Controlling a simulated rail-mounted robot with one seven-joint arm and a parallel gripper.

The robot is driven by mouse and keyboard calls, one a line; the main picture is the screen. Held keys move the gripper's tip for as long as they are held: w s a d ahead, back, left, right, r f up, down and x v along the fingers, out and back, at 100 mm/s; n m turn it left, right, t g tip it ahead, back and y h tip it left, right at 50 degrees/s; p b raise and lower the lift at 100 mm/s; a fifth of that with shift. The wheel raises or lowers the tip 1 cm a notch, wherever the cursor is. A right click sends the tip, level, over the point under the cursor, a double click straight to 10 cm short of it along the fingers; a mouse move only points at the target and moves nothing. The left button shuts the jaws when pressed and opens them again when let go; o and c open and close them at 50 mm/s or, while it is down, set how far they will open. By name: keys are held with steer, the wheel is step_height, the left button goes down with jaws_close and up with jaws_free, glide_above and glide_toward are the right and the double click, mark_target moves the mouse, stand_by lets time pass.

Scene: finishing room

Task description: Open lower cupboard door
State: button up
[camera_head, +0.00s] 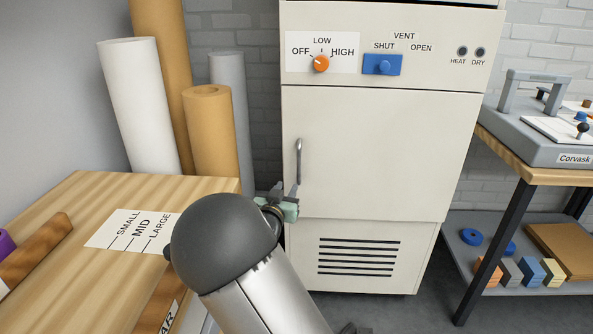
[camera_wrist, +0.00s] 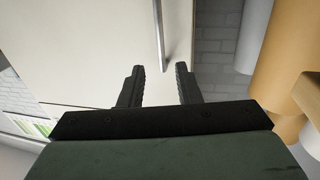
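The lower cupboard door (camera_head: 385,150) is the plain cream front of the tall cabinet, below its control panel, and it looks shut. Its grey upright bar handle (camera_head: 298,160) is near the door's left edge. My gripper (camera_head: 284,190) is just below the handle's lower end, close to the door's left edge. In the wrist view my gripper (camera_wrist: 160,84) is open, with two black fingers apart and nothing between them. The handle (camera_wrist: 160,40) shows ahead of the gap between the fingers, and the door (camera_wrist: 90,45) fills the left side. I see no contact with the handle.
A wooden bench (camera_head: 65,200) with a size label stands at the left. Tall rolls, including a white one (camera_head: 140,105), stand behind it. A shelved table (camera_head: 545,176) is to the right of the cabinet. A slotted panel (camera_head: 358,255) is below the door.

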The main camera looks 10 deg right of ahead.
mark_target(298, 166)
steer(key=b+x, duration=0.1)
steer(key=x, duration=1.3)
steer(key=shift+f+b, duration=0.1)
steer(key=shift+b, duration=0.25)
jaws_close()
